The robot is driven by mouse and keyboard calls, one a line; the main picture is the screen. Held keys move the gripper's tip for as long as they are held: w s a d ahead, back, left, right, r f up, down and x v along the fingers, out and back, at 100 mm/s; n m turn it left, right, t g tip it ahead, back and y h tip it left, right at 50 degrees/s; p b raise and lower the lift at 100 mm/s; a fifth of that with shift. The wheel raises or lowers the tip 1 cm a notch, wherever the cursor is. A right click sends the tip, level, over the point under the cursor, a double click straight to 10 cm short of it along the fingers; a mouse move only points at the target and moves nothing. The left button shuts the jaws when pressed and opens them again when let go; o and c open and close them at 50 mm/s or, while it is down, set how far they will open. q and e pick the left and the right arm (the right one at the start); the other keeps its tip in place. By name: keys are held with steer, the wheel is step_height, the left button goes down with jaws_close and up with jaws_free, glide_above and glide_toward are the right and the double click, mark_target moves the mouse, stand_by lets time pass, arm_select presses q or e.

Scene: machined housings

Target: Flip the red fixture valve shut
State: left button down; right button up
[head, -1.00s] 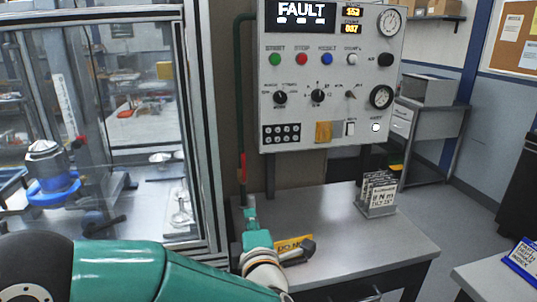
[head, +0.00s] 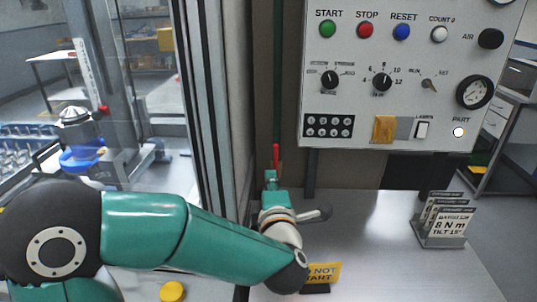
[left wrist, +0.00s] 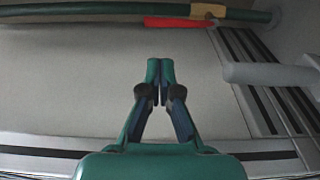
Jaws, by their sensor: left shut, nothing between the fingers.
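The red valve lever (head: 276,155) is on the green pipe (head: 278,85) beside the enclosure's frame. In the left wrist view the lever (left wrist: 180,22) lies along the pipe (left wrist: 80,11), roughly parallel to it, beside a brass-coloured valve body (left wrist: 208,11). My left gripper (head: 270,175) is shut and empty, just below the lever in the head view. In the left wrist view its fingertips (left wrist: 160,68) point toward the lever, with a visible gap between them. My right gripper is not in view.
The control panel (head: 410,75) hangs right of the pipe. The glazed enclosure's frame (head: 205,120) stands close on the left. A yellow sign (head: 322,272) and a card holder (head: 440,238) stand on the grey bench (head: 380,220), which is clear between them.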

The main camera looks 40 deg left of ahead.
mark_target(276, 162)
arm_select(q)
steer(key=shift+w, duration=0.15)
steer(key=shift+w+a+r, duration=0.1)
steer(key=shift+w, duration=0.05)
steer(key=p+x, duration=0.3)
steer(key=x, duration=0.6)
steer(key=shift+w, duration=0.25)
steer(key=shift+a, duration=0.1)
